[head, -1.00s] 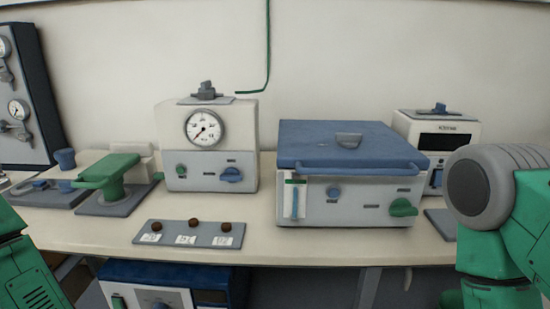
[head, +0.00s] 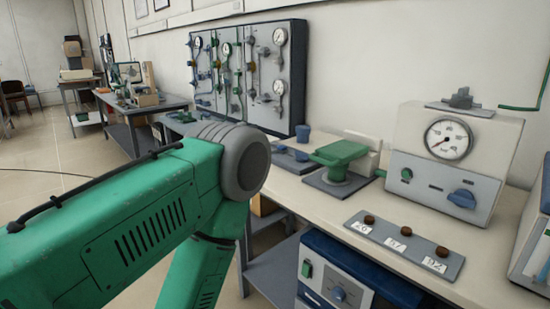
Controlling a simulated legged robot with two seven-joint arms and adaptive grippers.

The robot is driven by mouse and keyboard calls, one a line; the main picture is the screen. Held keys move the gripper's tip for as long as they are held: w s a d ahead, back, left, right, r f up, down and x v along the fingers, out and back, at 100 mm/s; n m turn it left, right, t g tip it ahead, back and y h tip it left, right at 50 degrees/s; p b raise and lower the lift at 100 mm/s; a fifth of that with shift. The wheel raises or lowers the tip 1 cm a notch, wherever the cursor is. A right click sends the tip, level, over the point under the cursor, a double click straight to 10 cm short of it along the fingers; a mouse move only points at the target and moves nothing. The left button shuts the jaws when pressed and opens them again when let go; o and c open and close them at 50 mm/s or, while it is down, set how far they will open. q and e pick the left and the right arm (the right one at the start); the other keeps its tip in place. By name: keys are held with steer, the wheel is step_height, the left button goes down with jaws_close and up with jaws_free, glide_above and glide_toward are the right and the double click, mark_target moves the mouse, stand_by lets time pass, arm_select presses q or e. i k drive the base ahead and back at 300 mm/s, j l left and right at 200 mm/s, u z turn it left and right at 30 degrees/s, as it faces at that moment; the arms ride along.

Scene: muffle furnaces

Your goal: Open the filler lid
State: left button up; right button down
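I cannot tell for sure which part is the filler lid. A cream box with a round dial gauge (head: 449,138) stands on the bench at the right. A small grey fitting on a flat plate (head: 461,99) sits on top of it and may be the lid. A blue knob (head: 462,199) and a green button (head: 406,174) are on its front. My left arm fills the lower left in front of the bench, but its gripper is out of frame. My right arm and gripper are not in view.
A grey plate with several brown knobs (head: 404,245) lies at the bench front. A gauge panel (head: 250,75) stands against the wall. A blue-and-white unit (head: 340,285) is under the bench. Floor (head: 50,150) is free at left.

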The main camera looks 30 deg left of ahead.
mark_target(341, 152)
steer(key=u, duration=0.6)
steer(key=i+j, duration=0.25)
steer(key=j, duration=0.15)
steer(key=i+j+z, duration=0.3)
steer(key=j+z, duration=0.25)
steer(key=i+j+z, duration=0.15)
steer(key=j+z, duration=0.15)
steer(key=j, duration=0.2)
